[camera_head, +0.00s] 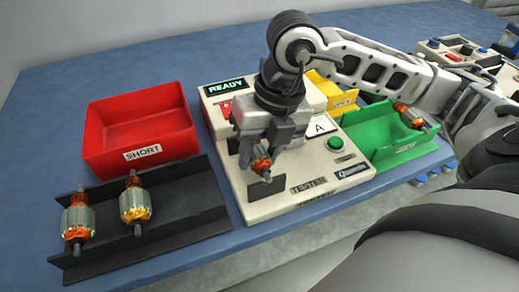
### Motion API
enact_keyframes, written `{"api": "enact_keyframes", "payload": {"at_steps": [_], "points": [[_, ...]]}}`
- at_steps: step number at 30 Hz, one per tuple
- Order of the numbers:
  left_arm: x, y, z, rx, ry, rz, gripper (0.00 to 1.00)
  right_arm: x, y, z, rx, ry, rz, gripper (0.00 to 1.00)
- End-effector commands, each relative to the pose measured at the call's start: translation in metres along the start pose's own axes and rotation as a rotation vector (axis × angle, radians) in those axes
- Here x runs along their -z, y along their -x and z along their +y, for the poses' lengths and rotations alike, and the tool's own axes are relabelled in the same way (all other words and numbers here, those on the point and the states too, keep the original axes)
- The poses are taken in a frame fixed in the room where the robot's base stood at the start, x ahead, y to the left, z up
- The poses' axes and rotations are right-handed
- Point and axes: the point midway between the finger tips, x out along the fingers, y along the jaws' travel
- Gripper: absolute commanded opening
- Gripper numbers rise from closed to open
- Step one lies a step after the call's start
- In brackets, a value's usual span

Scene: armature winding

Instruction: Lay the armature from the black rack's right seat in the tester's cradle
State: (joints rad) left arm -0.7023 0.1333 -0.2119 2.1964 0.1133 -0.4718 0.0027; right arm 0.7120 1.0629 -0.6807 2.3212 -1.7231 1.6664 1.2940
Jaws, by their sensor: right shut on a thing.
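My right gripper (258,146) points down over the tester (290,208) and is shut on an armature (261,165). Only the armature's orange end and shaft show below the fingers. It is at the tester's cradle, whose dark front plate (266,189) shows just below it. I cannot tell whether the shaft touches the cradle. The black rack (190,212) stands left of the tester and its right part is bare. Two armatures (77,219) (135,203) sit in its left and middle seats. My left gripper is out of view.
A red SHORT bin (125,110) behind the rack looks empty. A yellow OPEN bin (345,99) is partly hidden behind my right arm. A green bin (375,133) at right has an armature in it. The tester shows READY (226,87) and has a green button (336,143).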

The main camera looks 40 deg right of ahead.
Motion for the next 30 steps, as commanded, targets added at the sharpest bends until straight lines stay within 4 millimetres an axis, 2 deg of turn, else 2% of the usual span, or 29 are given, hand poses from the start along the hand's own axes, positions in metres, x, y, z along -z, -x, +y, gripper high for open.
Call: {"api": "enact_keyframes", "payload": {"at_steps": [30], "points": [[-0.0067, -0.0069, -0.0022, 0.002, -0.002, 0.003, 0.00, -0.0018, -0.0049, -0.0008, -0.001, 0.001, -0.001, 0.07]]}}
